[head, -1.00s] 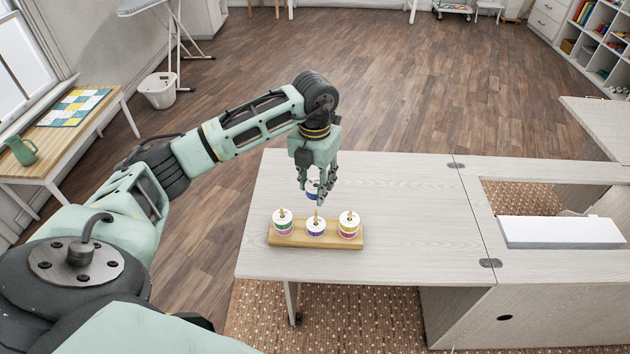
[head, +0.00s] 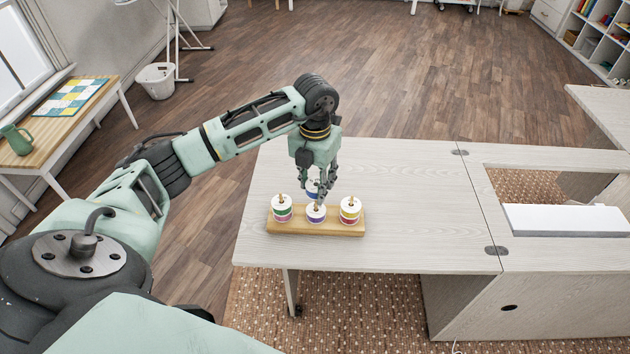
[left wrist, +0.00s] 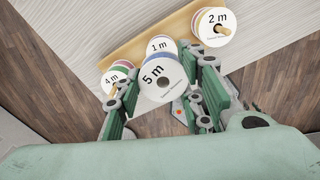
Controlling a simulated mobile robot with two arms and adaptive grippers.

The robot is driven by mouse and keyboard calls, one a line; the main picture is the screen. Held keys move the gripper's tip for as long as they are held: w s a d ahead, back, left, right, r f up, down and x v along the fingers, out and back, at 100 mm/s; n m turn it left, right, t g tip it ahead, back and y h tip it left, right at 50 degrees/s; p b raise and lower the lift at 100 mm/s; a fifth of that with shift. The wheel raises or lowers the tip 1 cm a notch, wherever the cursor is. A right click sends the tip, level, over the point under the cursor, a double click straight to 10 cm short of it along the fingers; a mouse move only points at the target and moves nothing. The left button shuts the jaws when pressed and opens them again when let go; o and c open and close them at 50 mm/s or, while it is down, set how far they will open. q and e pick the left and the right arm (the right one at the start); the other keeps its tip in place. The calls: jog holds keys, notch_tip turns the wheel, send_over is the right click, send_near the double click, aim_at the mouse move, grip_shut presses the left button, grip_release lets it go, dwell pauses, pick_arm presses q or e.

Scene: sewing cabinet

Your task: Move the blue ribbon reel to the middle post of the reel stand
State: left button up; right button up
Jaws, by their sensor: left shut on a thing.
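The blue ribbon reel (head: 312,188) is held in my left gripper (head: 318,196), which is shut on it. In the left wrist view the held reel (left wrist: 163,82) shows its white face marked 5 m, between the fingers of my left gripper (left wrist: 165,98). The wooden reel stand (head: 348,229) is on the table. Each of its posts carries reels: green and pink at left (head: 282,209), purple in the middle (head: 316,215), red and yellow at right (head: 350,211). The held reel is just behind the middle post in the head view, apart from the stand. My right gripper is not in view.
The pale table top (head: 420,200) is clear to the right of the stand. A white block (head: 565,220) lies by the cabinet opening further right. A side table (head: 50,135) with a green jug (head: 16,140) stands at far left.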

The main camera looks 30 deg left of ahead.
pick_arm(q)
jog(key=shift+f, duration=0.25)
dwell(0.3)
jog(key=shift+f+b, duration=1.1)
jog(key=shift+f, duration=0.25)
jog(key=o, duration=1.1)
jog(key=shift+r, duration=0.1)
notch_tip(320, 180, up, 12)
jog(key=shift+f, duration=0.1)
